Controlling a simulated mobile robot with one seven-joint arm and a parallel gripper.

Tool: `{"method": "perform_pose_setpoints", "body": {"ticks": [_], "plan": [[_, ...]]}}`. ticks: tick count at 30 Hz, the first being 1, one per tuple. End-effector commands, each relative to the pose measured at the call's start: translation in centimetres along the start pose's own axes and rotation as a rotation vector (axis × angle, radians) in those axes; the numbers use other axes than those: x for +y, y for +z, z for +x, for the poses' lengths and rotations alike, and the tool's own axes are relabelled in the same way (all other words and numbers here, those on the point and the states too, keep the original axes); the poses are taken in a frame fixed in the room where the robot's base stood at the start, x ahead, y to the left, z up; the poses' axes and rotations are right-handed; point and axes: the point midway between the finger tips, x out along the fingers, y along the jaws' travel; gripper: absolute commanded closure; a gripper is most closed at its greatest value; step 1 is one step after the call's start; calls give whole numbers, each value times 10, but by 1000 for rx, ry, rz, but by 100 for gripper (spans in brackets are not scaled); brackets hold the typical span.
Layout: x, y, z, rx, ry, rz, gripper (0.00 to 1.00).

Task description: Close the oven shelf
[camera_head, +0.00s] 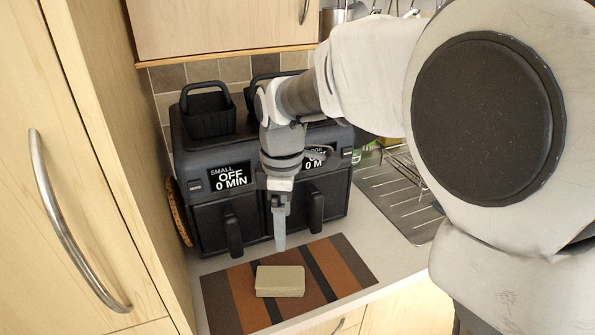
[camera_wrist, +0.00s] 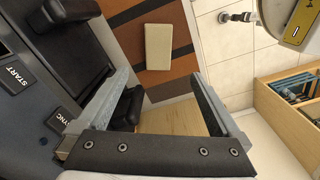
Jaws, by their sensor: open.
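The black two-drawer oven-like appliance (camera_head: 205,152) stands on the counter against the tiled wall, with displays reading "OFF 0 MIN". Its left front (camera_head: 212,222) has a dark vertical handle (camera_head: 233,236), and its right front has another handle (camera_head: 316,212). Both fronts look about flush, though my arm covers part of the middle. My gripper (camera_head: 279,246) points down in front of the appliance, between the two handles. In the wrist view my gripper (camera_wrist: 162,82) has its fingers spread with nothing held. The dark appliance is at the left there, partly behind a finger.
A beige block (camera_head: 280,281) lies on the striped mat (camera_head: 353,273) below my gripper. Two black baskets stand on top of the appliance. A metal drainer (camera_head: 395,200) is at the right. A tall wooden cabinet (camera_head: 75,200) closes off the left.

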Motion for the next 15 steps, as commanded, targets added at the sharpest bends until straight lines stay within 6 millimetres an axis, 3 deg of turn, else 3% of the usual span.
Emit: {"method": "perform_pose_setpoints", "body": {"ticks": [8,15], "plan": [[2,-13,26,-18,-22,-81,0],[1,-11,78,-19,-23,-78,0]]}}
